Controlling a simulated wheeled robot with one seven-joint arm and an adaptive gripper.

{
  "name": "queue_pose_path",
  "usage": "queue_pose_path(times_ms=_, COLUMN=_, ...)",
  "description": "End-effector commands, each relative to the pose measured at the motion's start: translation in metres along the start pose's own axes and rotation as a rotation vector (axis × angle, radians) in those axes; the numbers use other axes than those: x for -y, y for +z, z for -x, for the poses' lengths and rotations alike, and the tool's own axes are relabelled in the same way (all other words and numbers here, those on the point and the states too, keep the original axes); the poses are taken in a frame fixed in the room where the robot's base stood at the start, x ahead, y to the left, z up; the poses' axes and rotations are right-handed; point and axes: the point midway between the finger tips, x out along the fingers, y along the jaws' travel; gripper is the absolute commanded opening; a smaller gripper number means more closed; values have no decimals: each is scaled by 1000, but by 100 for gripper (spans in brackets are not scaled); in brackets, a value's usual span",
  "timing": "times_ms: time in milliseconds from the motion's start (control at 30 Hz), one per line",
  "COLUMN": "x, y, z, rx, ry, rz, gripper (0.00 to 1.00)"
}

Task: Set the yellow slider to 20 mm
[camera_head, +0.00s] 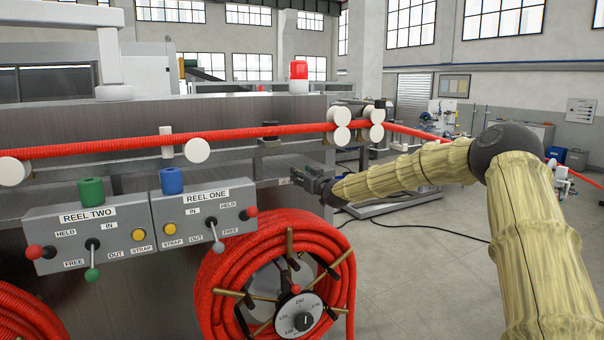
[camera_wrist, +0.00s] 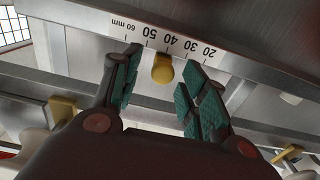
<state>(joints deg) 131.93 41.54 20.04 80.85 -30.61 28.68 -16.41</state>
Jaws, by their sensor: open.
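The yellow slider (camera_wrist: 162,68) is a small rounded knob on the metal rail in the wrist view. It sits beside the upside-down scale (camera_wrist: 180,42), close to the 40 mark on its 50 side; the exact reading cannot be told. The 20 mark is further right. My gripper (camera_wrist: 158,59) is open, with one green-padded finger on each side of the slider and a visible gap on both sides. In the head view my gripper (camera_head: 318,184) is at the side of the machine; the slider and scale are hidden there.
A red corrugated conduit (camera_head: 110,147) runs over white rollers above my gripper. A red coil (camera_head: 215,275) on a reel stands below left. The control boxes REEL TWO (camera_head: 60,237) and REEL ONE (camera_head: 180,209) are further left. Open floor (camera_head: 410,270) lies to the right.

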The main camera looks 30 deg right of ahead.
Motion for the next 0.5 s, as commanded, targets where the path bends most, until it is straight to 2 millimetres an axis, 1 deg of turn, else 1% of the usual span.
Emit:
queue_pose_path(times_ms=167, x=1, y=0, z=-6, rx=1, ry=0, rz=-1, gripper=43)
queue_pose_path(times_ms=467, x=0, y=0, z=-6, rx=0, ry=0, rz=-1, gripper=43)
queue_pose_path(times_ms=500, x=0, y=0, z=-6, rx=0, ry=0, rz=-1, gripper=36)
